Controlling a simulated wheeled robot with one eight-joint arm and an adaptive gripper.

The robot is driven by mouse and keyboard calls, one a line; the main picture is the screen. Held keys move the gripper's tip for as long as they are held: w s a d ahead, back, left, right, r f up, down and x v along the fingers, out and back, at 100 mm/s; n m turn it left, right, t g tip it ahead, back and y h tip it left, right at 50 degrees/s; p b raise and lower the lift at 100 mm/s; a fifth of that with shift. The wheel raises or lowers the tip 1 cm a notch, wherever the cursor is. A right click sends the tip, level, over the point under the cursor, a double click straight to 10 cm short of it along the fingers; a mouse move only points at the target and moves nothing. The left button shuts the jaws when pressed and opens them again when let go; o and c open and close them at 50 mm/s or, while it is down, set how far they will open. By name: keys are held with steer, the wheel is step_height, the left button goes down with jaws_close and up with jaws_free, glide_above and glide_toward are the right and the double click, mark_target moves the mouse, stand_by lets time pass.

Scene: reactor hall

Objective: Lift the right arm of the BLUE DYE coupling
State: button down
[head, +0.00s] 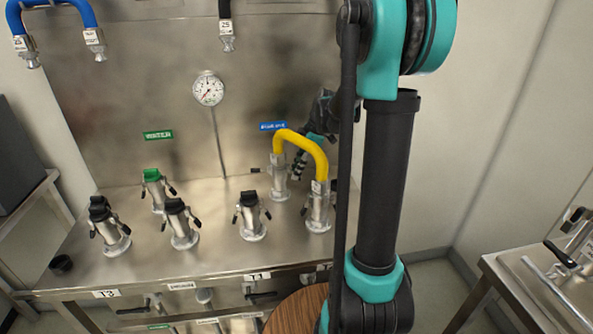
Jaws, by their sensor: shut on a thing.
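The BLUE DYE coupling (280,184) is a silver fitting at the back of the steel bench, below a blue label (273,126) that is partly hidden by a yellow hose (301,141). The hose runs from its top to a second silver coupling (318,207) nearer the front. Its left arm (256,170) sticks out to the left. My gripper (299,167) comes down from the upper right, with its fingers shut at the right side of the BLUE DYE coupling, where the right arm sits. The fingers hide most of that arm, so its angle cannot be told.
Several black-capped couplings (251,217) and the green-capped WATER coupling (154,190) stand to the left. A pressure gauge (208,89) is on the back panel. Blue hoses (62,4) hang at upper left. My arm blocks the bench's right end.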

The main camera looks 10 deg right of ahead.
steer(key=shift+r+h, duration=0.2)
steer(key=shift+h, duration=0.5)
steer(key=c, duration=1.4)
jaws_free()
steer(key=shift+c, duration=0.2)
steer(key=shift+d, duration=0.1)
steer(key=v, duration=1.2)
